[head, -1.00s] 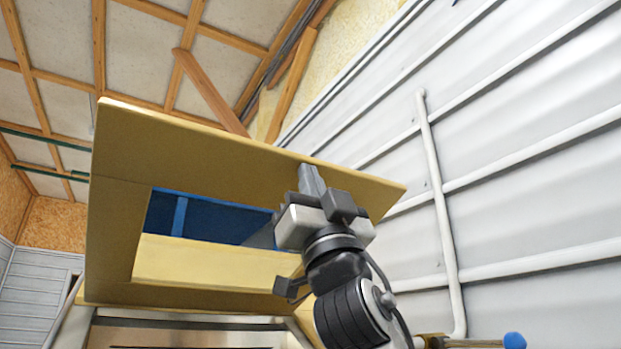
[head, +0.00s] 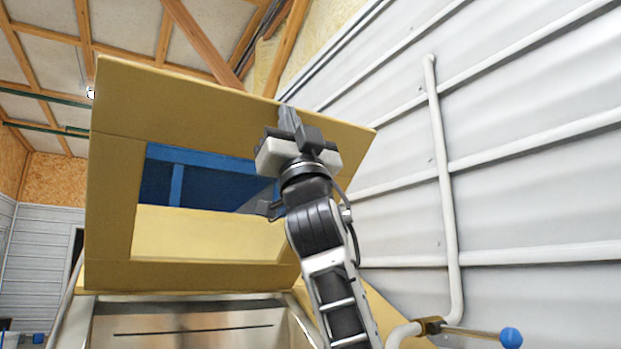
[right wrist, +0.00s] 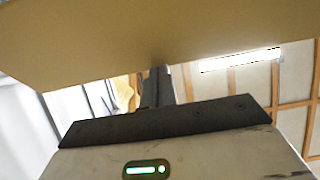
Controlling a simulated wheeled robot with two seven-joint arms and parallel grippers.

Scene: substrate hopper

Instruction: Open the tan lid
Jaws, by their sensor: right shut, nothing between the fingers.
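The tan lid (head: 112,185) stands raised and tilted in the head view, above a steel hopper front (head: 190,328). It has a rectangular opening, through which blue parts (head: 205,185) show. My right gripper (head: 288,118) is shut and empty, its fingers up against the lid's face near the upper right edge. In the right wrist view the lid (right wrist: 150,35) spans the top, and the dark fingers (right wrist: 155,88) reach up to it. Whether they press on it I cannot tell. My left gripper is not in view.
A white pipe (head: 445,185) runs down the corrugated wall (head: 540,180) at the right. A lever with a blue knob (head: 511,338) sticks out at the lower right. Timber framing and ceiling panels are above. Open air lies between the lid and the wall.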

